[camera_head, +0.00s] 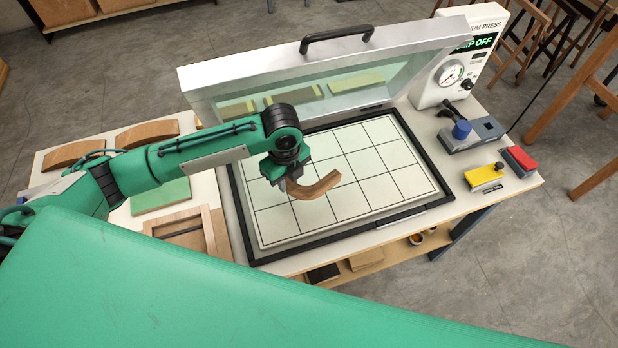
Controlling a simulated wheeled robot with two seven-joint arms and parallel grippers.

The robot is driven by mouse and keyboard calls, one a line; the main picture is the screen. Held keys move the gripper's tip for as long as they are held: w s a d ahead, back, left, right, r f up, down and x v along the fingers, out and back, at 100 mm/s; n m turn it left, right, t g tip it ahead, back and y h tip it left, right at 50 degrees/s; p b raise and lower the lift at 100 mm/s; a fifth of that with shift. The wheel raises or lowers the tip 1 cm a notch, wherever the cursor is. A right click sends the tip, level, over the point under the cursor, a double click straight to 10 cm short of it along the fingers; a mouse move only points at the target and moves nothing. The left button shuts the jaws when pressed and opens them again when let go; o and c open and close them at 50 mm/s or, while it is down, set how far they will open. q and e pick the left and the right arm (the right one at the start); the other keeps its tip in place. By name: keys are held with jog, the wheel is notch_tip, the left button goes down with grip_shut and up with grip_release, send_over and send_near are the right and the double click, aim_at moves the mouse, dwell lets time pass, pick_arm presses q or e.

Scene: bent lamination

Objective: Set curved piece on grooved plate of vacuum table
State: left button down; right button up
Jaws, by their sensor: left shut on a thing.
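The curved piece (318,187) is a brown bent wooden strip. My left gripper (289,186) is shut on its left end and holds it over the grooved plate (375,187). The plate is pale with a dark grid of grooves, inside the black frame of the vacuum table (438,188). Whether the piece touches the plate or hangs just above it, I cannot tell. The gripper's fingertips are partly hidden by the gripper body. My right gripper is not in view.
The raised glass lid (330,62) with a black handle stands behind the plate. A gauge box reading OFF (460,65) stands at the back right. More curved wooden pieces (147,133) and a wooden frame (184,232) lie at left.

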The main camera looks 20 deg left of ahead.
aim_at(290, 201)
pick_arm(q)
notch_tip(290, 201, down, 6)
jog(key=shift+f+p, duration=0.15)
jog(key=shift+p, duration=0.6)
jog(key=shift+f, duration=0.45)
jog(key=shift+f, duration=0.15)
jog(key=c, duration=1.3)
grip_release()
jog(key=shift+o, duration=0.2)
jog(key=shift+r, duration=0.25)
notch_tip(290, 201, up, 11)
jog(key=b, duration=0.3)
jog(key=shift+f, duration=0.2)
jog(key=shift+r, duration=0.65)
